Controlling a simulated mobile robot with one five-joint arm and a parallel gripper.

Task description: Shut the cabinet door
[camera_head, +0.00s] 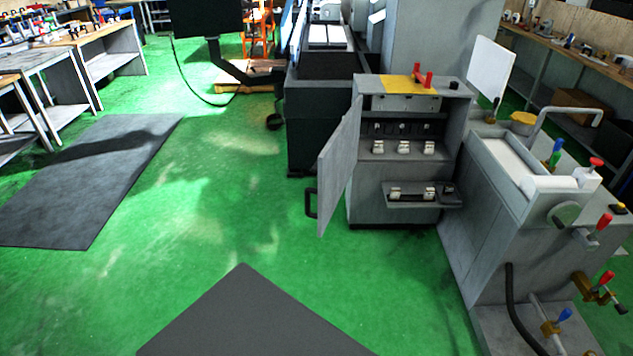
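The grey cabinet (362,205) stands right of the middle, with its front open. Its door (340,160) is hinged on the left side and swung wide out toward me. A dark handle (311,204) sits on the door's free edge. Inside, shelves hold several small white-topped parts (404,147). A lower tray or drawer (412,201) sticks out of the front with more parts on it. My gripper is not in view.
A sink-like grey machine unit (492,218) with valves stands close right of the cabinet. A dark machine (313,120) is behind left. Dark mats (255,318) and (95,180) lie on the green floor. The floor left of the door is clear. Workbenches (105,40) line the left.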

